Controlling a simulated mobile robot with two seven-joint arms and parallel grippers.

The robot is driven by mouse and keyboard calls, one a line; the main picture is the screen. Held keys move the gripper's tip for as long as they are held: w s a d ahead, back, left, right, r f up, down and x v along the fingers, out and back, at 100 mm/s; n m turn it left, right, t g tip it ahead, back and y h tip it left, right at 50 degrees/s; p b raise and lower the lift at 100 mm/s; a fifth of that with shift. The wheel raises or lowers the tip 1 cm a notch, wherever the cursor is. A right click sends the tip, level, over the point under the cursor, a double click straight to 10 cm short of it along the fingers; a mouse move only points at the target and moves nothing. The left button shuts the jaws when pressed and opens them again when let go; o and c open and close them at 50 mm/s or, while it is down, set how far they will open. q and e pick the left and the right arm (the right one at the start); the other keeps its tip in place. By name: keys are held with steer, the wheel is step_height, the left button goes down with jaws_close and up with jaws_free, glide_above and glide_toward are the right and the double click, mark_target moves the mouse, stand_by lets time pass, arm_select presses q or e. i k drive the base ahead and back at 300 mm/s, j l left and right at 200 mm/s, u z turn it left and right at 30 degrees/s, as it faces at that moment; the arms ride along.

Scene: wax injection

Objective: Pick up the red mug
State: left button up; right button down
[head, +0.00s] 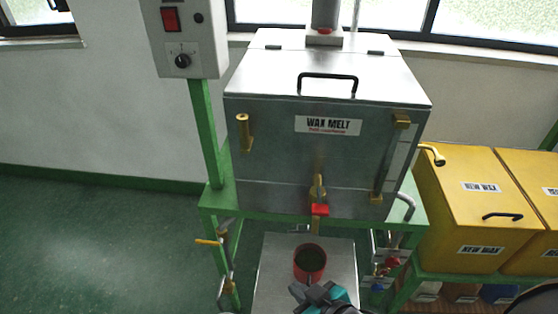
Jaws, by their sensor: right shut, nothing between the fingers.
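The red mug (309,258) stands upright on a metal shelf (275,259) below the tank's spout, with a dark inside. My right gripper (311,289) comes up from the bottom edge, close in front of the mug, and covers part of its near side. Its fingers are shut with nothing between them. I cannot tell whether they touch the mug. My left gripper is not in view.
A steel wax melt tank (320,145) with a red-handled brass tap (319,196) sits above the mug on a green frame (206,135). Yellow wax bins (470,205) stand at the right. Green floor (90,240) is free at the left.

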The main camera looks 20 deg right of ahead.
mark_target(309, 259)
steer(key=l+z, duration=0.1)
steer(key=z, duration=0.95)
